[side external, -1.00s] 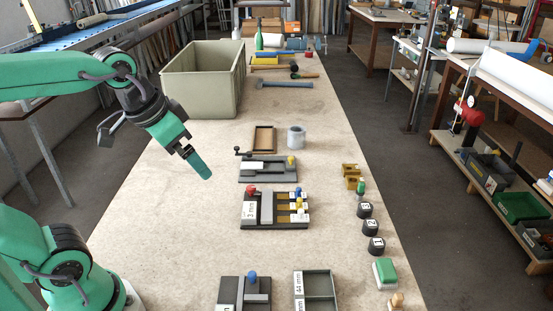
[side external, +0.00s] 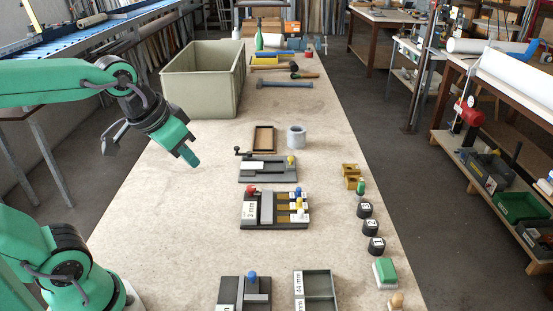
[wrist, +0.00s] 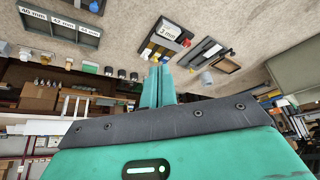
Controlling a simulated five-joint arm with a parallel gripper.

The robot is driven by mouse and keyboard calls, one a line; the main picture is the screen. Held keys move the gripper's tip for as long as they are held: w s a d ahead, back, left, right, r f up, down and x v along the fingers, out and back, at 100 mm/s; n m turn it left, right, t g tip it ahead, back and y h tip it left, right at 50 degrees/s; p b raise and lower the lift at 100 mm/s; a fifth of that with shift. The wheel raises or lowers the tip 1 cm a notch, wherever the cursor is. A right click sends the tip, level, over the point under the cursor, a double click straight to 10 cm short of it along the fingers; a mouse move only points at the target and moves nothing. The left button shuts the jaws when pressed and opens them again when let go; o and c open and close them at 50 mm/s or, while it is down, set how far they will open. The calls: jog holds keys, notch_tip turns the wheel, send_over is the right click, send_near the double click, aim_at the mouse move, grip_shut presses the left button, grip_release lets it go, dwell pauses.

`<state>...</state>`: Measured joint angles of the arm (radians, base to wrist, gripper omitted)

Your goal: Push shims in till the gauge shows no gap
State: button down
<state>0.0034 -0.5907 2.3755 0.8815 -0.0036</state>
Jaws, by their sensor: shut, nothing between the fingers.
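The dark gauge fixture (side external: 275,225) lies mid-table in the side view, with a "3 mm" label (side external: 250,210) and a red knob (side external: 251,190) at its left. A grey bar stands across its middle. Brass-coloured shims (side external: 286,208) lie at its right, with blue, yellow and pale knobs or labels at their ends. I cannot tell if a gap shows. The fixture also appears upside down in the wrist view (wrist: 168,38). My gripper (side external: 194,162) is shut and empty, in the air left of and behind the fixture; its fingers show together in the wrist view (wrist: 159,72).
A crank fixture with a yellow knob (side external: 268,173) lies behind the gauge, near a brown tray (side external: 263,138) and grey cylinder (side external: 296,137). Black numbered blocks (side external: 370,227) line the right edge. A big bin (side external: 203,85) stands at the back left. The table's left is bare.

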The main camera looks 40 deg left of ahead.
jog(key=w, duration=1)
jog(key=g, duration=0.1)
send_over(301, 193)
notch_tip(301, 193, down, 12)
jog(key=shift+w+f, duration=0.3)
jog(key=shift+w, duration=0.05)
jog(key=x, duration=1)
jog(key=shift+s+f, duration=0.1)
jog(key=shift+s, duration=0.1)
jog(key=shift+s+f, duration=0.15)
jog(key=shift+s, duration=0.85)
jog(key=shift+s+f, duration=0.15)
jog(key=shift+s, duration=0.8)
